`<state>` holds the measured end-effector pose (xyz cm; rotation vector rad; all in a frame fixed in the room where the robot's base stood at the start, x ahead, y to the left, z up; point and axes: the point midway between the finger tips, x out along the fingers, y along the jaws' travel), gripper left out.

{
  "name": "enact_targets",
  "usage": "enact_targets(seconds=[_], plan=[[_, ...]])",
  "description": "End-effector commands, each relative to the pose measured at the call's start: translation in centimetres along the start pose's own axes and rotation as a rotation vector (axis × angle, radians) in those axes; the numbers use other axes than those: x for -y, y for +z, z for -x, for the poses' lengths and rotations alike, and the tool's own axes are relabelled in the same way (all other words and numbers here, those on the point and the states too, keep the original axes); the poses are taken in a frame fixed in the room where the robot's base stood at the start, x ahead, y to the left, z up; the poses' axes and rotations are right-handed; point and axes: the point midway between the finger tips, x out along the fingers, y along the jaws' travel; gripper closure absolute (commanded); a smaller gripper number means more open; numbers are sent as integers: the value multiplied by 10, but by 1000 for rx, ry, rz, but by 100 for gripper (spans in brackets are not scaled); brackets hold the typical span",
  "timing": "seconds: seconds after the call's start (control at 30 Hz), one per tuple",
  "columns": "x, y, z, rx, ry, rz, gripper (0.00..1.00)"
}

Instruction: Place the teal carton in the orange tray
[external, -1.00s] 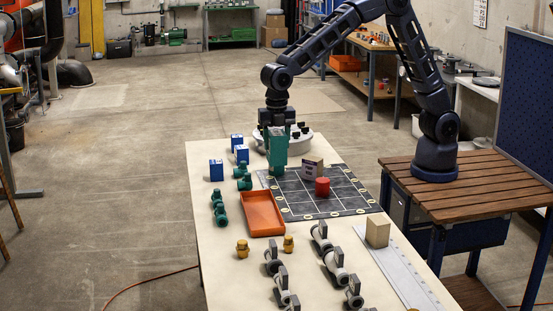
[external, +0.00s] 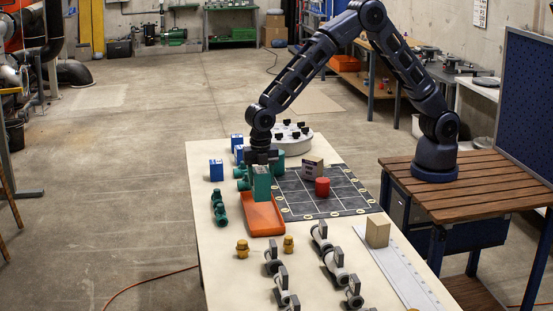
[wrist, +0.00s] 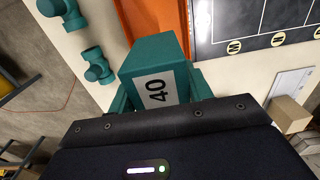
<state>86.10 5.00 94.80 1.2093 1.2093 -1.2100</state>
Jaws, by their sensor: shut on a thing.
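The teal carton (external: 262,186) is in my gripper (external: 261,168), upright in the external view. In the wrist view the carton (wrist: 158,75) carries a white label reading "40", and teal fingers show on both sides of it. The orange tray (external: 264,222) lies on the pale table. In the external view the carton overlaps the tray's far end and appears above it; its exact height is unclear. The tray also shows beyond the carton in the wrist view (wrist: 150,18).
Green pipe fittings (external: 220,209) stand left of the tray, and blue boxes (external: 216,170) farther back. Brass fittings (external: 242,248) and grey valves (external: 335,262) stand nearer.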

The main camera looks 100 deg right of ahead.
Motion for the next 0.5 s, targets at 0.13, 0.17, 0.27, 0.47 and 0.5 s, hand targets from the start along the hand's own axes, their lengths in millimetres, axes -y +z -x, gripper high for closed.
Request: enact_targets(seconds=[0.13, 0.17, 0.27, 0.47, 0.5], plan=[[0, 0, -17, 0, 0, 0, 81], [0, 0, -19, 0, 0, 0, 81], [0, 0, -23, 0, 0, 0, 81], [0, 0, -44, 1, -2, 0, 81], [0, 0, -50, 1, -2, 0, 81]])
